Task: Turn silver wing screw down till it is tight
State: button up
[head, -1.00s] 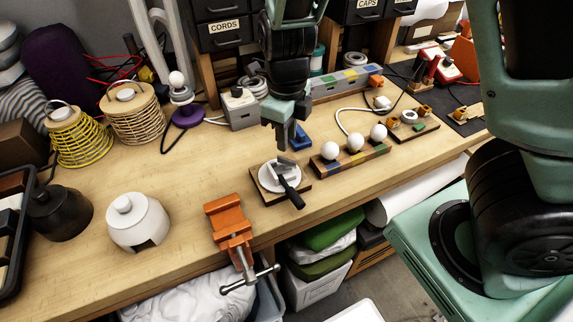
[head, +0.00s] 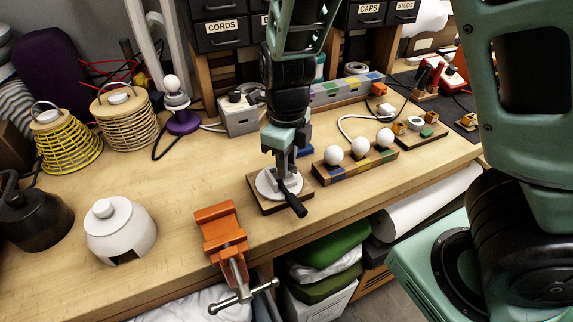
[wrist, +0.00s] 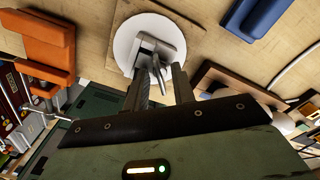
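A white round disc (head: 264,183) lies on a small square wooden board (head: 262,206) near the bench's front edge. A black handle (head: 292,201) sticks out from it toward the front right. In the wrist view a silver-grey fitting (wrist: 158,50) stands on the white disc (wrist: 124,47), with a thin upright grey piece like the wing screw (wrist: 160,73) at its near end. My gripper (head: 285,174) points down over the disc. In the wrist view my gripper (wrist: 163,78) has its fingers apart, one on each side of the thin piece. Contact cannot be made out.
An orange vise (head: 220,232) is clamped at the bench edge, left of the board. A wooden strip with white balls (head: 333,149) stands close on the right. A white pot (head: 119,232) is farther left.

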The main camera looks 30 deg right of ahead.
jog(key=shift+c, duration=0.3)
grip_shut()
jog(key=shift+n+p, duration=0.5)
jog(key=shift+n, duration=1.1)
jog(key=shift+o, duration=0.7)
grip_release()
jog(key=shift+r, duration=0.1)
notch_tip(320, 180, up, 7)
jog(key=p, duration=0.8)
jog(key=shift+f, duration=0.2)
jog(key=shift+f, duration=0.1)
jog(key=shift+c, duration=0.4)
